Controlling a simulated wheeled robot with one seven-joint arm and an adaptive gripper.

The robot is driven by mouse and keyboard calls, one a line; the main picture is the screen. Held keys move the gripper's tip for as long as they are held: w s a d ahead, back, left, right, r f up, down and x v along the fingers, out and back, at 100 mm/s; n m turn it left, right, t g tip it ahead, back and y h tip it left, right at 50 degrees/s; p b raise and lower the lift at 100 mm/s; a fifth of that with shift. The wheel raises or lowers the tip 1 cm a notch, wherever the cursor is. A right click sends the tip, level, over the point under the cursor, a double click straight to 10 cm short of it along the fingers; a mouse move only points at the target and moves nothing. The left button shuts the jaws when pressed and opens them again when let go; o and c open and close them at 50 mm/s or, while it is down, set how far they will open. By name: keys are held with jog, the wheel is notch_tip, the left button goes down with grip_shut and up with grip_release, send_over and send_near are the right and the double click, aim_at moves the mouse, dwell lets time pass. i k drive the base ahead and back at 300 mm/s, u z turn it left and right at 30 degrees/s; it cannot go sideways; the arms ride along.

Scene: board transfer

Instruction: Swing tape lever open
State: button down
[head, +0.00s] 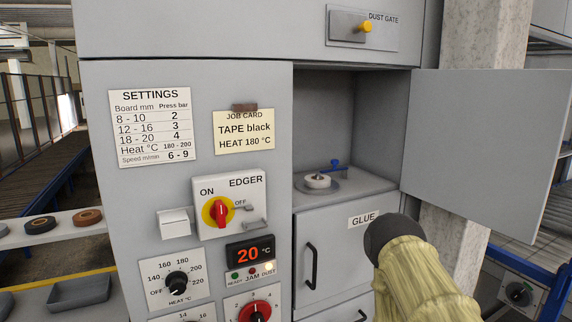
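Whether the lever bears on the roll cannot be told. My arm reaches in from the lower right, in front of the glue drawer and below the compartment, apart from the lever. Its dark rounded part shows, but no gripper fingers are in view.
The compartment door (480,150) stands wide open to the right. Below is the GLUE door (345,245) with a black handle (311,266). A job card (243,130) reads TAPE black, HEAT 180 °C. Dark and brown rolls (40,225) lie on a shelf at left.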

aim_at(334, 162)
jog(key=u, duration=0.35)
jog(key=i, duration=0.55)
jog(key=z, duration=1.15)
